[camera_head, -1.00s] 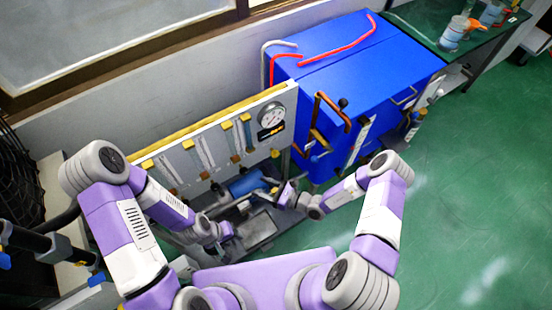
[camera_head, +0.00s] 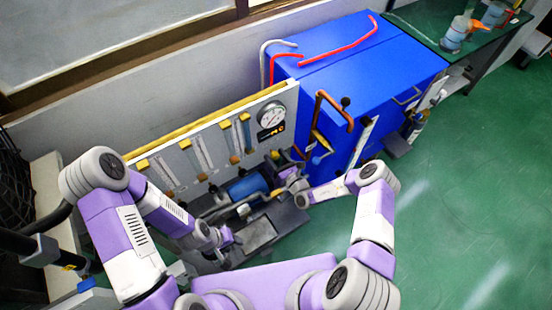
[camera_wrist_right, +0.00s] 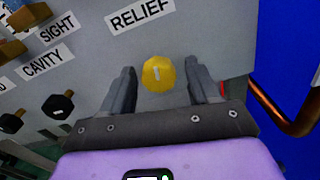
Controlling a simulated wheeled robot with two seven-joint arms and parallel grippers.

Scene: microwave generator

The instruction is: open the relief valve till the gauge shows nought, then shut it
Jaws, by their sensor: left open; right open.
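The relief valve is a yellow round knob (camera_wrist_right: 158,74) with a short pale mark, on the grey panel under the RELIEF label (camera_wrist_right: 140,15) in the right wrist view. My right gripper (camera_wrist_right: 161,77) is open, one finger on each side of the knob, with gaps left and right. Whether its tips reach the knob's depth is unclear. In the head view my right gripper (camera_head: 287,173) is at the panel's lower right. The round white gauge (camera_head: 270,116) is above it; its reading is too small to tell. My left gripper (camera_head: 229,238) is open, low in front of the panel.
Black knobs (camera_wrist_right: 62,105) sit left of the relief knob, near the CAVITY (camera_wrist_right: 49,60) and SIGHT (camera_wrist_right: 57,30) labels. A copper pipe (camera_wrist_right: 297,115) and blue cabinet (camera_head: 350,70) stand right of the panel. A blue cylinder (camera_head: 247,187) lies below. Green floor (camera_head: 450,220) is free at right.

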